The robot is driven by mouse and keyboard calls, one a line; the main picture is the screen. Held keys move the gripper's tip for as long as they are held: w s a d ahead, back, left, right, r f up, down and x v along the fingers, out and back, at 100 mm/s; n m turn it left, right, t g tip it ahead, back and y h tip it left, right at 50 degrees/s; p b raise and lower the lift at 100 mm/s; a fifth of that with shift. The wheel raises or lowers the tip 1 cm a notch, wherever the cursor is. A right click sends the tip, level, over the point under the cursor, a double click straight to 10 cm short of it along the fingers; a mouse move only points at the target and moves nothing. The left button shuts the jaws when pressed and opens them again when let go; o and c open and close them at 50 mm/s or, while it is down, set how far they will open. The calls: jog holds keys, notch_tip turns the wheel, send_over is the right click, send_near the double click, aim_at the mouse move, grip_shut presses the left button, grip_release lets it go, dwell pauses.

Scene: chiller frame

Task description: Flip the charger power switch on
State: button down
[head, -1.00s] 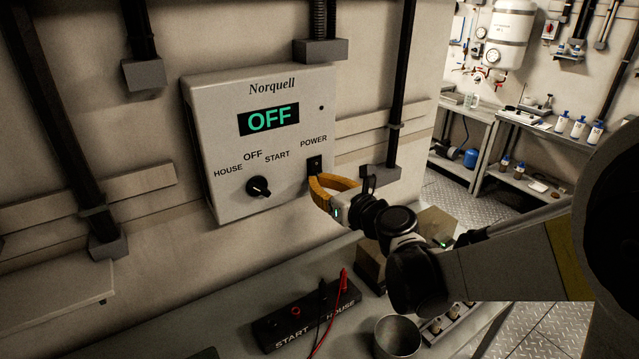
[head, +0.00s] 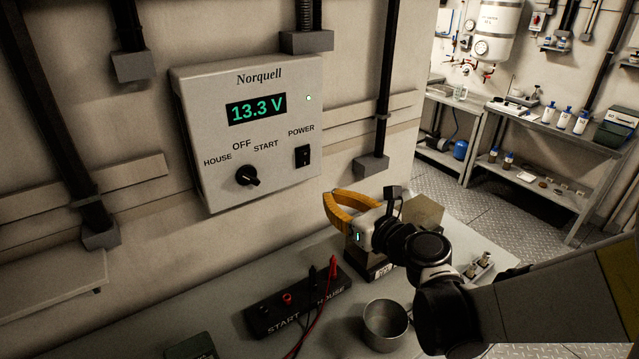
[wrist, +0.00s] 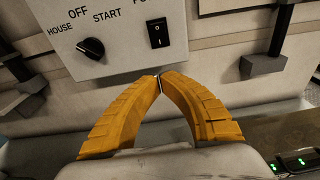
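The Norquell charger (head: 252,130) is a pale box on the wall, and its display (head: 256,109) reads 13.3 V in green. A small light at its upper right is lit. The black power switch (head: 302,156) sits under the POWER label; it also shows in the wrist view (wrist: 157,32). The black selector knob (head: 248,175) is left of it. My gripper (head: 326,196), with yellow fingers, is below and right of the charger, apart from the switch. In the wrist view its fingertips (wrist: 159,82) meet with nothing between them.
A black START/HOUSE terminal block (head: 298,304) with red and black leads lies on the bench below. A metal cup (head: 386,325) stands beside it. A box (head: 424,212) is behind my gripper. Conduits run down the wall on both sides of the charger.

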jog(key=shift+s+d+f, duration=0.15)
jog(key=shift+s+d, duration=0.55)
jog(key=shift+s, duration=0.3)
